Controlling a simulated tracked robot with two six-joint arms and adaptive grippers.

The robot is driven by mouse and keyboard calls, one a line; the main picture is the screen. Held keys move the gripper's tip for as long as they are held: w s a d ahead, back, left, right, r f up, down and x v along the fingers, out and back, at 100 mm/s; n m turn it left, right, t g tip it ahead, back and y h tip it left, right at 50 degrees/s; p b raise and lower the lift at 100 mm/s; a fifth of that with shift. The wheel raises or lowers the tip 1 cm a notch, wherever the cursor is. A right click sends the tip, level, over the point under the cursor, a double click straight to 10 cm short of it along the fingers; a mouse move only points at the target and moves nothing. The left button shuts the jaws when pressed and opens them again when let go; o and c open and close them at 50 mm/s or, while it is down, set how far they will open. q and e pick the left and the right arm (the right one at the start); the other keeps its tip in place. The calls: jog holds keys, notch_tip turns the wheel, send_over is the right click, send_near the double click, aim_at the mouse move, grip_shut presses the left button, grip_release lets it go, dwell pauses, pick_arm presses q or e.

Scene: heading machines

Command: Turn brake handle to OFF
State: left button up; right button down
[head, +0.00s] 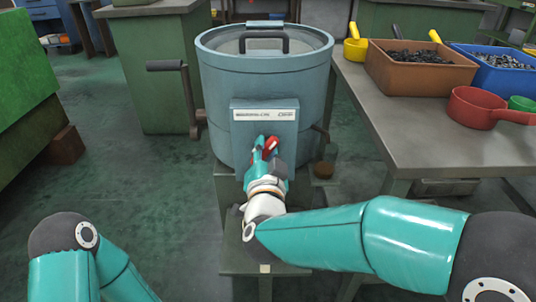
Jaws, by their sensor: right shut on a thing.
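A blue-grey round drum machine (222,85) stands in the middle of the head view, with a box-like panel (250,128) on its front. A small red handle (271,146) shows at this panel. I take it for the brake handle, but its OFF marking cannot be read. My right gripper (265,148) is at the panel front, shut on the red handle, and its fingers partly hide it. My left arm (72,240) shows at the lower left; its gripper is out of view.
A crank with a black grip (164,65) stands at the drum's left. A dark lever (321,138) juts out at its right. The right-hand table (395,125) holds a brown bin (415,77), a blue bin (490,82) and a red pan (474,112).

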jog(key=shift+d+f, duration=0.1)
dwell(0.3)
jog(key=c, duration=1)
grip_release()
jog(key=s, duration=1.2)
